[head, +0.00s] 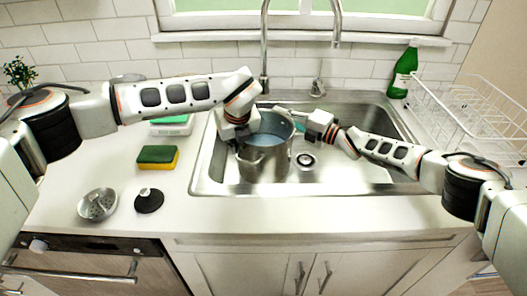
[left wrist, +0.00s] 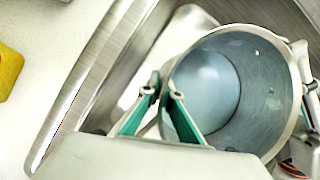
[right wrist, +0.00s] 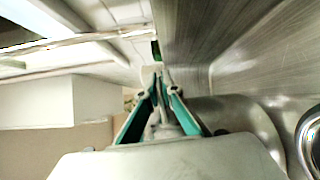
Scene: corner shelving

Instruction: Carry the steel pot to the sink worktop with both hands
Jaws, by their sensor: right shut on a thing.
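The steel pot (head: 264,165) is in the left part of the sink (head: 330,178), upright, with bluish contents inside. Whether its base touches the sink floor cannot be told. My left gripper (head: 238,138) is at the pot's left side. In the left wrist view its fingertips (left wrist: 163,93) are close together at the pot's rim (left wrist: 262,33), with a narrow gap; whether they press on anything is unclear. My right gripper (head: 297,117) is at the pot's far right side. In the right wrist view its fingers (right wrist: 162,88) are shut on the pot's handle.
The worktop (head: 165,205) left of the sink holds a sponge (head: 158,157), a strainer (head: 97,204) and a dark round stopper (head: 149,200). The faucet (head: 264,45) rises behind the pot. A green bottle (head: 403,72) and white dish rack (head: 482,115) stand right.

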